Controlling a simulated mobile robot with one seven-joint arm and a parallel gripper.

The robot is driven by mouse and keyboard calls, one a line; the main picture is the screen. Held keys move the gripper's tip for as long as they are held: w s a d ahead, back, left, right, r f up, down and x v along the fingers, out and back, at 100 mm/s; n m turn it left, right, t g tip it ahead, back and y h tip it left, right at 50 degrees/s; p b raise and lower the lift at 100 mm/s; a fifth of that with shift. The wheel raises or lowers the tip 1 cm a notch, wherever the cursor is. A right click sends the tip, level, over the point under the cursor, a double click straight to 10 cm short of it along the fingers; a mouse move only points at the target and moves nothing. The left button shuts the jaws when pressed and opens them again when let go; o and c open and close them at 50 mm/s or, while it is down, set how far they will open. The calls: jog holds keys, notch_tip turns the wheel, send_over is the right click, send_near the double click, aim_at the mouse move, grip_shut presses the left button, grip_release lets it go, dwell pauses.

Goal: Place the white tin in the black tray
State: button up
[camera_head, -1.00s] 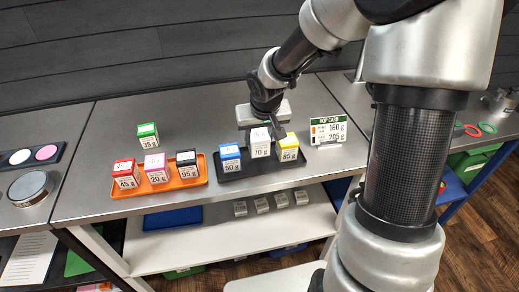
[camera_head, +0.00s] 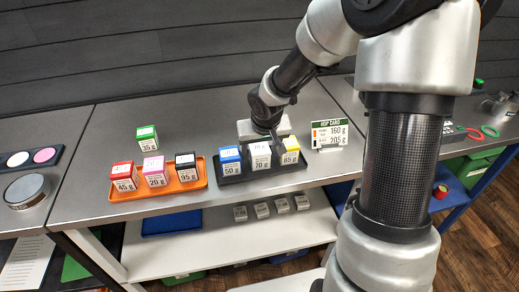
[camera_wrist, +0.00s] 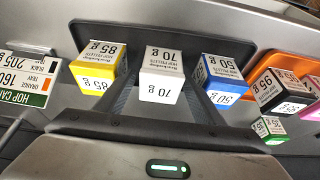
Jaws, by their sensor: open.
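The white tin (camera_head: 261,157), marked 70 g, stands upright in the black tray (camera_head: 232,179), between a blue tin (camera_head: 230,161) on the left and a yellow tin (camera_head: 290,151) on the right. In the wrist view the white tin (camera_wrist: 161,74) is in the middle, with the black tray's rim (camera_wrist: 160,31) beyond it. My gripper (camera_head: 268,139) is over the tray just behind the white tin. In the wrist view its dark fingers are open, one on each side of the tin, with slim gaps. The finger ends are partly hidden by the tins.
An orange tray (camera_head: 188,187) on the left holds red, pink and black tins. A green tin (camera_head: 147,138) stands alone behind it. A hop card (camera_head: 328,134) stands right of the black tray. The counter behind the trays is largely clear.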

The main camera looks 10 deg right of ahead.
jog(key=shift+r+p, duration=0.35)
jog(key=p+v, duration=0.4)
jog(key=v, duration=0.7)
jog(key=shift+s+r, duration=0.2)
jog(key=shift+r, duration=0.1)
